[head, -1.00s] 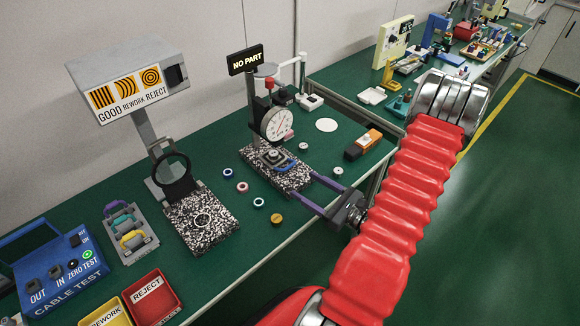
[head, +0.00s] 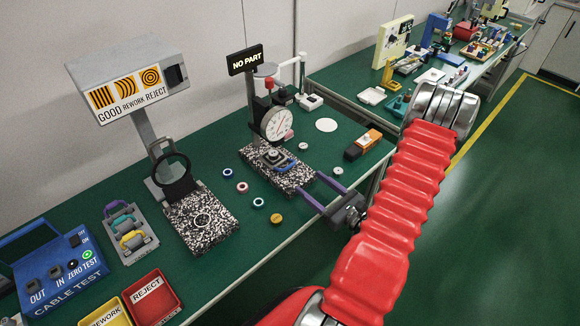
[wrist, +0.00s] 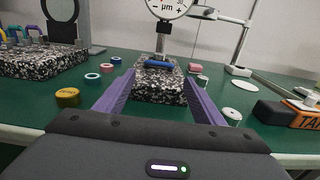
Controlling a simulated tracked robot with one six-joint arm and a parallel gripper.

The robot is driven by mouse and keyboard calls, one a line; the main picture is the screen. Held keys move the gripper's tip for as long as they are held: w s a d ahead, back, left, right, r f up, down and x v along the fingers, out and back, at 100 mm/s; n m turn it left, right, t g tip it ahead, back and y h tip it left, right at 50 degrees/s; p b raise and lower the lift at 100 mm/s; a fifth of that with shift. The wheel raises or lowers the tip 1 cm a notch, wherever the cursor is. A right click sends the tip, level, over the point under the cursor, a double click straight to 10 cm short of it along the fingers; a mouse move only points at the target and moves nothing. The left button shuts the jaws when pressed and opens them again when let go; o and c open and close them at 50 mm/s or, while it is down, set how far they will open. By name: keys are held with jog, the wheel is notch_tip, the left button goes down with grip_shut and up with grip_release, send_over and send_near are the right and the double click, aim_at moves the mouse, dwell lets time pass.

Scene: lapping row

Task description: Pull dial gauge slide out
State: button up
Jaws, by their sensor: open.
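The dial gauge (head: 276,123) stands on a speckled granite base (head: 288,181) on the green bench, under a lit "NO PART" sign (head: 245,60). A slide with a blue handle (head: 283,164) sits on the base below the gauge. In the wrist view, the blue handle (wrist: 158,65) shows ahead between my fingers, at the far end of the gap. My gripper (head: 322,187) is open, its two purple fingers pointing at the front of the base. In the wrist view my gripper (wrist: 158,88) holds nothing. I cannot tell whether the fingertips touch the base.
Several small rings (head: 258,202) and a brass piece (head: 276,218) lie left of my gripper. An orange and black tool (head: 363,144) lies to the right. A second granite base with a lens (head: 200,219) stands at left. The floor right of the bench is clear.

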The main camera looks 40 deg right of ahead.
aim_at(290, 165)
jog(key=w, duration=1.1)
jog(key=shift+w+a, duration=0.15)
